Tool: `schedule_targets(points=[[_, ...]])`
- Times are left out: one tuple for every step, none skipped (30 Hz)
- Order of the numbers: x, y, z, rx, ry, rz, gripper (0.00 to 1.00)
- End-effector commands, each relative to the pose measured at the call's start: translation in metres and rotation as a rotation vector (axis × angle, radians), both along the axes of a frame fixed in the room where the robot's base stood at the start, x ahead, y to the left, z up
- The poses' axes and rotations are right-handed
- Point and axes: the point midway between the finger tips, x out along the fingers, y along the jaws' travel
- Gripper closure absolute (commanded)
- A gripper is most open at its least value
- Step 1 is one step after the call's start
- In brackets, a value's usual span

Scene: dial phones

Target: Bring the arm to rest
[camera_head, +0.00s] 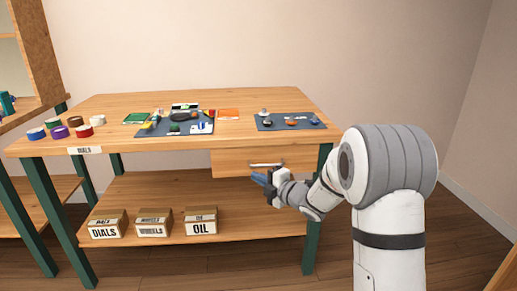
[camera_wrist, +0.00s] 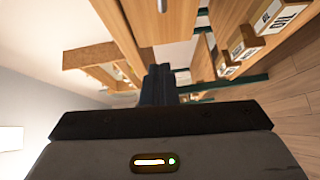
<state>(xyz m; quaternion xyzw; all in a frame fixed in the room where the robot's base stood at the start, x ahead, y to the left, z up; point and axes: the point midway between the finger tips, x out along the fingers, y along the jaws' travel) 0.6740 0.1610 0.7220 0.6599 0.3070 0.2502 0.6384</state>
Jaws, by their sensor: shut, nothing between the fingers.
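My gripper (camera_head: 262,180) is in front of the workbench (camera_head: 190,170), just below its drawer (camera_head: 262,160) and the drawer's metal handle (camera_head: 265,165). In the wrist view the closed fingers (camera_wrist: 158,84) stand at the middle. My arm reaches in from the right, bent at the elbow. I cannot tell from these views how far the fingertips are from the drawer front.
Boxes marked DIALS (camera_head: 108,224), WHEELS (camera_head: 153,223) and OIL (camera_head: 201,221) stand on the lower shelf. Two dark mats (camera_head: 148,131) (camera_head: 266,126) with small parts and several tape rolls (camera_head: 60,132) lie on the top. Another shelf unit (camera_head: 40,50) stands at the left. Floor at the right is clear.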

Motion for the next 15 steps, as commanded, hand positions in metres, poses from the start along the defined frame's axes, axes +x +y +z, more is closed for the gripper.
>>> schedule_targets(points=[[0.000,-0.010,0.036,0.001,0.040,-0.063,1.00],[0.000,-0.017,0.050,0.004,0.074,-0.109,1.00],[-0.001,-0.029,0.068,0.012,0.127,-0.178,1.00],[-0.003,-0.038,0.081,0.020,0.169,-0.232,1.00],[-0.005,-0.047,0.094,0.031,0.213,-0.288,1.00],[-0.011,-0.060,0.109,0.050,0.272,-0.363,1.00],[-0.015,-0.070,0.120,0.067,0.315,-0.417,1.00],[-0.021,-0.079,0.131,0.084,0.360,-0.471,1.00],[-0.030,-0.092,0.145,0.112,0.420,-0.545,1.00],[-0.038,-0.101,0.155,0.135,0.464,-0.599,1.00],[-0.047,-0.109,0.164,0.157,0.509,-0.653,1.00],[-0.060,-0.121,0.177,0.192,0.568,-0.723,1.00],[-0.070,-0.129,0.186,0.219,0.614,-0.777,1.00],[-0.081,-0.136,0.194,0.246,0.659,-0.829,1.00],[-0.098,-0.145,0.205,0.285,0.720,-0.896,1.00]])
